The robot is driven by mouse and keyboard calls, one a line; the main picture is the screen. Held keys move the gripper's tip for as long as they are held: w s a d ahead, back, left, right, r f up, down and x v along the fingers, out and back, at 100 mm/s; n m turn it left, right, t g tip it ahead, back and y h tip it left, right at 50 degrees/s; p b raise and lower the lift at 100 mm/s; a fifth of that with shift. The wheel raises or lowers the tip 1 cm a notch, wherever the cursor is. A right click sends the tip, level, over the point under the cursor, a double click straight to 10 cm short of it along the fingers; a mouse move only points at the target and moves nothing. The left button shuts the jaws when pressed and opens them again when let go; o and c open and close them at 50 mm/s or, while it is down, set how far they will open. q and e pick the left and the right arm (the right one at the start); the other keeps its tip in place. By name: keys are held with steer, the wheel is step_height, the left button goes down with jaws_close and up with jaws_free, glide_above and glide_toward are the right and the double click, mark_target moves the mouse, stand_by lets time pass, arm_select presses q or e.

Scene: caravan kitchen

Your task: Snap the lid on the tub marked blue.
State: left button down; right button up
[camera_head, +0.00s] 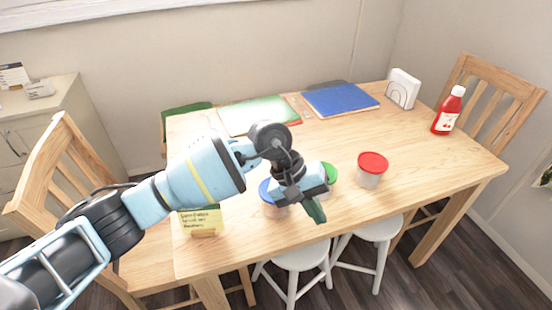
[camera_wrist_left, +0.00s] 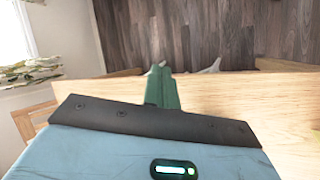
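The tub marked blue (camera_head: 272,211) stands near the table's front edge in the head view, clear-sided with a blue lid (camera_head: 265,189) at its top. My left gripper hides its right part, so I cannot tell if the lid is pressed fully down. My left gripper (camera_head: 317,212) is beside the tub to its right, its green fingers pointing down near the front edge. In the left wrist view the green fingers (camera_wrist_left: 161,85) lie close together with nothing seen between them. The tub is not seen there. My right gripper is not in view.
A green-lidded tub (camera_head: 331,174) sits partly behind my gripper; a red-lidded tub (camera_head: 371,171) stands further right. A yellow note card (camera_head: 200,221) is left of the blue tub. Ketchup (camera_head: 448,111), a napkin holder (camera_head: 403,88) and a blue mat (camera_head: 341,99) are further back. The table's right side is clear.

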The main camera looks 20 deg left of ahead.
arm_select(q)
steer(key=w+a+r+m+t+y+b, duration=0.1)
steer(key=w+a+r+m+t+y, duration=0.1)
steer(key=w+a+r+y, duration=0.3)
steer(key=w+a+r+m+t+y, duration=0.1)
steer(key=w+a+m, duration=0.15)
steer(key=a, duration=0.35)
steer(key=shift+n, duration=0.35)
steer(key=f+b, duration=0.1)
steer(key=f, duration=0.1)
steer(key=f+b, duration=0.1)
steer(key=f, duration=0.1)
steer(key=f+b, duration=0.1)
steer(key=f, duration=0.1)
steer(key=shift+w+f+b, duration=0.15)
steer(key=shift+w+b, duration=0.15)
steer(key=shift+w, duration=0.05)
steer(key=shift+f, duration=0.3)
steer(key=shift+f+b, duration=0.2)
steer(key=shift+b, duration=0.1)
steer(key=shift+f, duration=0.5)
steer(key=shift+r, duration=0.1)
